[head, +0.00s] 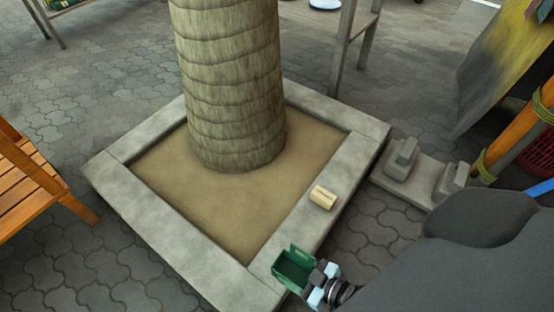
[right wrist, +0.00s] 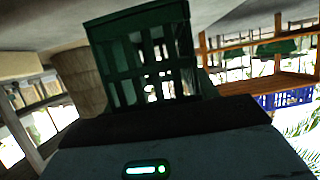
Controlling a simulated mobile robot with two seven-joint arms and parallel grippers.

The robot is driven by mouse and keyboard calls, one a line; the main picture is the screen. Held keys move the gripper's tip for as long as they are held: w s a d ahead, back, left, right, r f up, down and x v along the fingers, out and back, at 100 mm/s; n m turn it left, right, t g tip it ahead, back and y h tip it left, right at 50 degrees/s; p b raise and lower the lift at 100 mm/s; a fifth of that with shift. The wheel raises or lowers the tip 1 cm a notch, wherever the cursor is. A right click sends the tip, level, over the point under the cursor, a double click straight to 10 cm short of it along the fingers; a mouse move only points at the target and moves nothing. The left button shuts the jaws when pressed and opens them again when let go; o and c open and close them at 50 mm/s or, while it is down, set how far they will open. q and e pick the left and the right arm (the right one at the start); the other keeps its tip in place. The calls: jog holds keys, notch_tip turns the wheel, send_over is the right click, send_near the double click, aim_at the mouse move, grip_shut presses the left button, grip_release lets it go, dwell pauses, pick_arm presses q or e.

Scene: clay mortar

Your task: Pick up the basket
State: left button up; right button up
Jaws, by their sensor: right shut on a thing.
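The green basket (head: 294,268) is at the near right corner of the stone planter border in the head view. My right gripper (head: 318,285) is shut on its right side. In the right wrist view the basket (right wrist: 146,62) shows its slatted side, just beyond the dark gripper body (right wrist: 170,112). The fingertips are hidden there. I cannot tell whether the basket touches the border or is held above it. My left gripper is not in view.
A palm trunk (head: 232,90) rises from sand inside the stone border (head: 225,280). A small beige block (head: 323,197) lies on the border's right side. Grey stone blocks (head: 425,175) stand to the right. A wooden bench (head: 30,185) is at left.

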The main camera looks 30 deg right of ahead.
jog(key=s+d+p, duration=0.1)
jog(key=s+d, duration=0.3)
jog(key=s, duration=0.3)
jog(key=shift+s+d+r+p, duration=0.15)
jog(key=shift+d+r+p, duration=0.15)
jog(key=shift+r+p, duration=0.1)
jog(key=shift+r, duration=0.1)
